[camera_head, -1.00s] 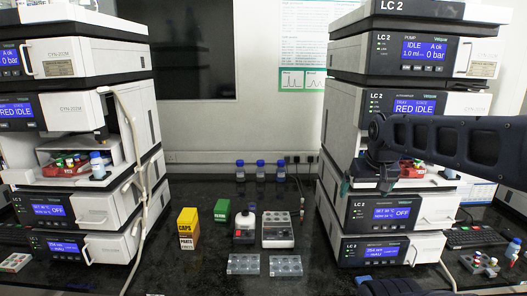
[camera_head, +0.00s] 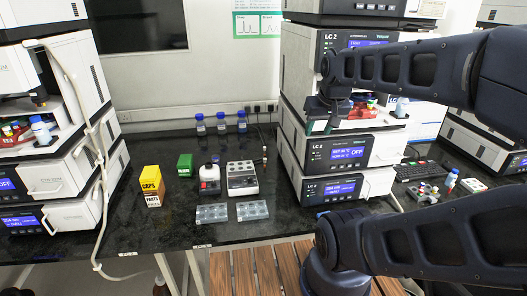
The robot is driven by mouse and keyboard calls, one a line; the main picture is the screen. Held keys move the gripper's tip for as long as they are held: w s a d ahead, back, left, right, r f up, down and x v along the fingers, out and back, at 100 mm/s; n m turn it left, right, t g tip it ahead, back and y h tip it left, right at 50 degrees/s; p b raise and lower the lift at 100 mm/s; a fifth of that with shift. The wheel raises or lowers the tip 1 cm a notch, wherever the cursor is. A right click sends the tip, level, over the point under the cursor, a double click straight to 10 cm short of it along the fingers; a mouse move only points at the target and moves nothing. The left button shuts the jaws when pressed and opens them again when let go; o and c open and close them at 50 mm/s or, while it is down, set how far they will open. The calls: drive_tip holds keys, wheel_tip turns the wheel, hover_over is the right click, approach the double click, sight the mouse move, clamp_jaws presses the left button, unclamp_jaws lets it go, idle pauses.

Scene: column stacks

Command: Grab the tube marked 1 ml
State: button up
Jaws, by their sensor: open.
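No marking of 1 ml can be read on any tube at this size, so I cannot tell which tube bears it. A small upright tube (camera_head: 265,154) stands to the right of the grey block device. White and blue tubes stand on the bench at right, one with a blue cap (camera_head: 450,182). More coloured caps sit in a red tray (camera_head: 362,109) inside the right stack's opening.
The left stack (camera_head: 60,85) and right stack (camera_head: 340,150) flank the bench. A keyboard (camera_head: 417,170) lies right.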

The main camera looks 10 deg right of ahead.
drive_tip(key=w+a+r+m+y, duration=0.1)
drive_tip(key=w+a+r, duration=0.15)
drive_tip(key=w, duration=0.25)
drive_tip(key=w+a+r+y, duration=0.1)
drive_tip(key=w+a+r, duration=0.1)
drive_tip(key=w+a, duration=0.15)
drive_tip(key=m+g+h, duration=0.5)
drive_tip(key=m, duration=1.2)
hover_over(264, 149)
drive_tip(key=s+a, duration=0.2)
drive_tip(key=a, duration=0.1)
wheel_tip(264, 149, down, 27)
drive_tip(key=w+f+m, duration=0.1)
drive_tip(key=f, duration=0.4)
drive_tip(key=w+d+f+m+h, duration=0.1)
drive_tip(key=f, duration=0.5)
drive_tip(key=w+f+m, duration=0.1)
drive_tip(key=w+f, duration=0.1)
drive_tip(key=f, duration=0.3)
drive_tip(key=shift+d+f+g, duration=0.15)
drive_tip(key=shift+d+g, duration=0.05)
drive_tip(key=shift+g, duration=0.2)
drive_tip(key=shift+h, duration=0.3)
drive_tip(key=x, duration=0.4)
drive_tip(key=shift+s+d, duration=0.15)
drive_tip(key=shift+s, duration=0.2)
drive_tip(key=shift+d+f, duration=0.15)
drive_tip(key=shift+f, duration=0.35)
